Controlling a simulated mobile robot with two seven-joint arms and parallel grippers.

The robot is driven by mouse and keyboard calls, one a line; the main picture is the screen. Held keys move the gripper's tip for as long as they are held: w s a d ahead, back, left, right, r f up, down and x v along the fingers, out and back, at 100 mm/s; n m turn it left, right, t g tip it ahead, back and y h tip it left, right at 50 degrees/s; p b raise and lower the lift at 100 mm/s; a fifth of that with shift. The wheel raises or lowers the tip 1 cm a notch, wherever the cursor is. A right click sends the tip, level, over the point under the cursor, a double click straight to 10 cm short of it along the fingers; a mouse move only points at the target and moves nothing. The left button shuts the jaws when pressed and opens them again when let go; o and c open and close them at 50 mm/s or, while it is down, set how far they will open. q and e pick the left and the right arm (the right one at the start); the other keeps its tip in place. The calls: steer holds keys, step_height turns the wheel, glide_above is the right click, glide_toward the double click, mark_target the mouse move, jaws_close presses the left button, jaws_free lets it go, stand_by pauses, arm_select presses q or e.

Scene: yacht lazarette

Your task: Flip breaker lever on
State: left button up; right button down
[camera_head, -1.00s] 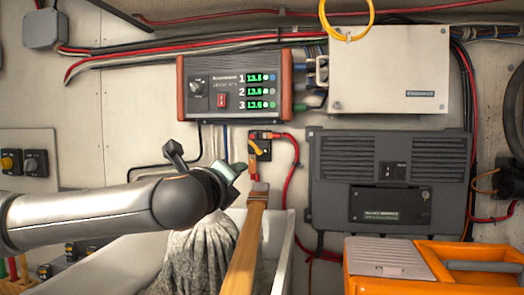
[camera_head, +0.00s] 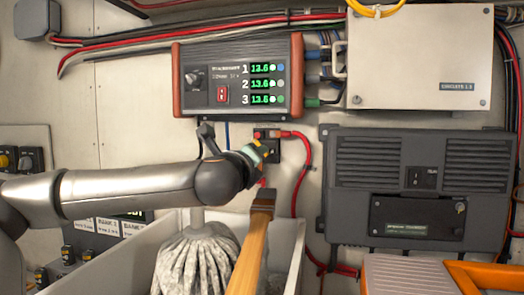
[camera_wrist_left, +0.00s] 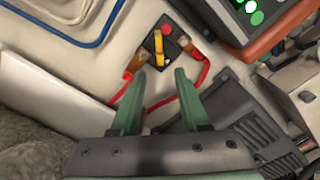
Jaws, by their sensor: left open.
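The breaker is a small black block (camera_head: 274,134) on the wall below the charger panel, with red cables beside it. In the left wrist view the breaker (camera_wrist_left: 172,42) shows a yellow lever (camera_wrist_left: 158,43) and a red button. My left gripper (camera_wrist_left: 160,77) is open and empty, its two green fingers pointing at the breaker. The lever lies ahead of the fingertips, roughly in line with the gap between them. In the head view my left gripper (camera_head: 254,153) overlaps the breaker's lower left and hides part of it. Contact cannot be told.
A charger panel (camera_head: 238,74) with green readouts hangs just above. A wooden handle (camera_head: 250,250) and a grey mop head (camera_head: 195,258) stand in a white bin (camera_head: 287,237) below. A dark ventilated box (camera_head: 420,185) is to the right, an orange toolbox (camera_head: 400,275) lower right.

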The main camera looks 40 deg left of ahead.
arm_select(q)
steer(key=p+x, duration=0.1)
steer(key=x, duration=0.5)
steer(key=shift+w+a, duration=0.1)
steer(key=shift+w, duration=0.15)
jaws_close()
stand_by(0.4)
